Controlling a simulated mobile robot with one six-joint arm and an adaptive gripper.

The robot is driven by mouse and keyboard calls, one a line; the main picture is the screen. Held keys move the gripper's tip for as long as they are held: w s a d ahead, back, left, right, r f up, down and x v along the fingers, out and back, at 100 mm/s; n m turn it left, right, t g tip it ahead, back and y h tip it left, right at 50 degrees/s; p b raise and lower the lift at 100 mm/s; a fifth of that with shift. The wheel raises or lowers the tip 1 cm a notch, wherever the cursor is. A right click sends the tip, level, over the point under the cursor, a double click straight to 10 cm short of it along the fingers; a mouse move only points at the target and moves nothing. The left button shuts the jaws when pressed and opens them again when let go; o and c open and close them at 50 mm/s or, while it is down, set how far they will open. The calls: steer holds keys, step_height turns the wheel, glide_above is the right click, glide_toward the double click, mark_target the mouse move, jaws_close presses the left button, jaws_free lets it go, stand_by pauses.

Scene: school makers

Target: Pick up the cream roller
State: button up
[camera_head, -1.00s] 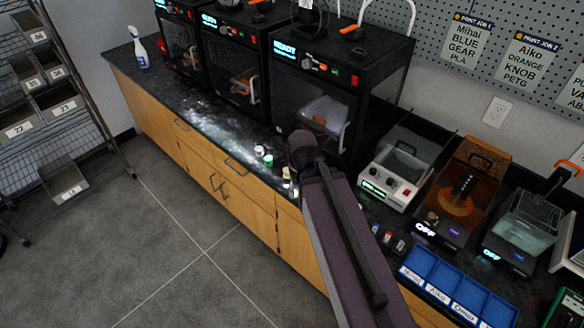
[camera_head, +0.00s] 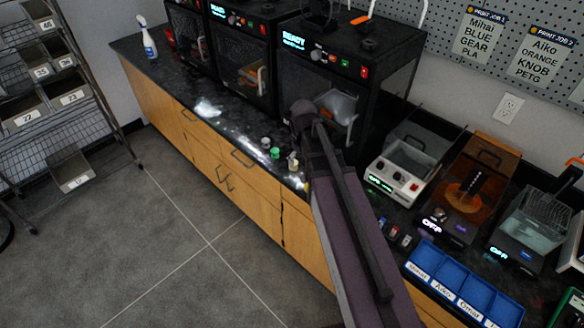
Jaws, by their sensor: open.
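A small cream piece (camera_head: 293,163), which looks like the cream roller, stands on the dark counter just left of my arm. It is small, and its exact shape is hard to make out. A green piece (camera_head: 275,153) and a pale grey-white piece (camera_head: 266,142) stand close to its left, apart from it. My arm rises from the bottom of the view past the right side of the cream piece. I cannot make out my gripper's fingers; the arm hides whatever lies behind it.
Three black printers (camera_head: 345,75) line the back of the counter (camera_head: 225,125). A spray bottle (camera_head: 148,42) stands at the far left end. Right of my arm are a white-fronted machine (camera_head: 398,180), an orange-lidded one (camera_head: 465,190) and a blue tray (camera_head: 455,275). The floor in front is clear.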

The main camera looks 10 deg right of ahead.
steer(key=w+f+n, duration=0.1)
steer(key=w+n, duration=0.2)
steer(key=w, duration=0.9)
steer(key=shift+w+a+b, duration=0.15)
steer(key=shift+b, duration=0.25)
steer(key=shift+f, duration=0.25)
step_height(320, 180, down, 8)
steer(key=b, duration=0.8)
steer(key=shift+f+b, duration=0.15)
steer(key=shift+b, duration=0.2)
steer(key=shift+d+f+b, duration=0.2)
steer(key=shift+f+b, duration=2.4)
steer(key=shift+c, duration=0.2)
steer(key=c, duration=0.9)
